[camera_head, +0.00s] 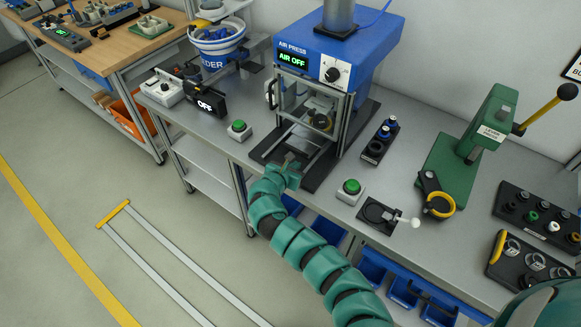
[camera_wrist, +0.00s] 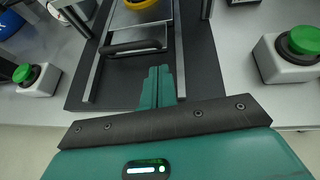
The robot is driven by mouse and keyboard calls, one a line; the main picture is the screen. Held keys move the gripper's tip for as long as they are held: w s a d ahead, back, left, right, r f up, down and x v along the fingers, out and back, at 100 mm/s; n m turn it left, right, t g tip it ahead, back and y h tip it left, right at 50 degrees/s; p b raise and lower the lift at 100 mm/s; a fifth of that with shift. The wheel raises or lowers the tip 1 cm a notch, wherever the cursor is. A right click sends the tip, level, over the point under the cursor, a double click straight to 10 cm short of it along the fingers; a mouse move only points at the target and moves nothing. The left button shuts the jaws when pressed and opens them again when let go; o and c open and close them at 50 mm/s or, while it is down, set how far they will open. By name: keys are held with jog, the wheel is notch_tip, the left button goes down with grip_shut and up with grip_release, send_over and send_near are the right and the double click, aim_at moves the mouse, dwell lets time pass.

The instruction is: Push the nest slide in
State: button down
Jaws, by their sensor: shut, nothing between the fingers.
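The blue air press (camera_head: 335,45) stands on the bench with its display reading AIR OFF. Its nest slide (camera_wrist: 128,20), a silver plate with a black bar handle (camera_wrist: 133,47), sits between two rails on a dark base plate (camera_wrist: 95,95). A yellow ring-shaped part (camera_wrist: 135,4) is on the slide, cut by the top edge of the wrist view; it also shows inside the press frame in the head view (camera_head: 322,122). My gripper (camera_wrist: 159,70) is shut and empty. Its fingertips are over the base plate, between the rails, just in front of the handle and toward its right end. I cannot tell contact.
Green push buttons stand left (camera_head: 239,127) and right (camera_head: 351,187) of the press. A feeder bowl (camera_head: 217,38) and OFF display (camera_head: 207,106) stand farther left. A dark block with blue-topped parts (camera_head: 379,141) and a green lever press (camera_head: 470,140) are to the right.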

aim_at(307, 155)
jog(key=shift+w+d+r+p, duration=0.15)
jog(key=shift+w+d+p, duration=0.2)
jog(key=shift+w, duration=0.4)
jog(key=shift+w+d+r+p, duration=0.1)
jog(key=shift+w+d+p, duration=0.25)
jog(key=shift+w, duration=0.4)
jog(key=shift+w+d, duration=0.1)
jog(key=shift+w, duration=0.1)
jog(key=w+d, duration=0.1)
jog(key=w+d+b, duration=0.1)
jog(key=w, duration=0.1)
jog(key=shift+w+d+f+b, duration=0.1)
jog(key=shift+w+d+b, duration=0.2)
jog(key=shift+d, duration=0.1)
jog(key=shift+w+d+r, duration=0.15)
jog(key=shift+d+r, duration=0.05)
jog(key=shift+r, duration=0.1)
